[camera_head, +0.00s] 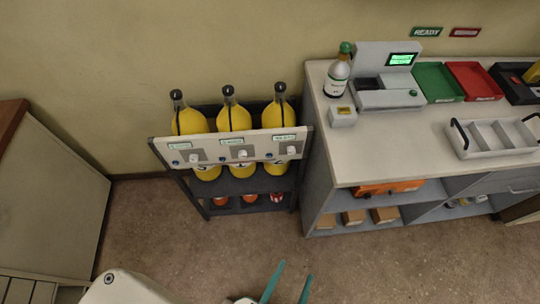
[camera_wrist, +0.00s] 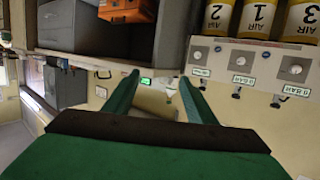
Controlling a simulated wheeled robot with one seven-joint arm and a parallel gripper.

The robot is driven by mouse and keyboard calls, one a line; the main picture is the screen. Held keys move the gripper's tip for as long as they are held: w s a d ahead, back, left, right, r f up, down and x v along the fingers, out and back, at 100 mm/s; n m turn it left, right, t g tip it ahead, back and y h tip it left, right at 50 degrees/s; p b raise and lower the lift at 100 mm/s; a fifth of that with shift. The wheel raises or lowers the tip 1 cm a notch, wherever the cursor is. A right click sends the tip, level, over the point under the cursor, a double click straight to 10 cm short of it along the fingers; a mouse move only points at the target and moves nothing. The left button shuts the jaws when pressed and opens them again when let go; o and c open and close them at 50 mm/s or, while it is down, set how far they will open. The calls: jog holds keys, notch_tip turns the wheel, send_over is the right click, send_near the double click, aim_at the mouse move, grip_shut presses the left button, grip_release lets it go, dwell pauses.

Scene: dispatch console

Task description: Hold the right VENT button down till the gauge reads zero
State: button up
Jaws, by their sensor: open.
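A sloping grey-white panel (camera_head: 262,149) crosses the front of a dark rack holding three yellow air cylinders. It carries three sets of a small green-lettered display, a white knob-like part and a small blue dot. The right set has its display (camera_head: 285,137) and white part (camera_head: 291,149) under the right cylinder. In the wrist view, turned over, the panel (camera_wrist: 265,70) is at the upper right. My gripper (camera_head: 290,265) is open and empty at the bottom, well apart from the panel; its green fingers show in the wrist view (camera_wrist: 160,85).
The cylinders (camera_head: 235,118) stand behind the panel. Right of the rack is a counter (camera_head: 400,135) with a bottle (camera_head: 338,76), a scale-like device (camera_head: 388,92), green and red trays and a white divided tray (camera_head: 495,138). A cabinet (camera_head: 50,200) stands left. Floor before the rack is clear.

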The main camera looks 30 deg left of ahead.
grip_shut()
dwell(1.9)
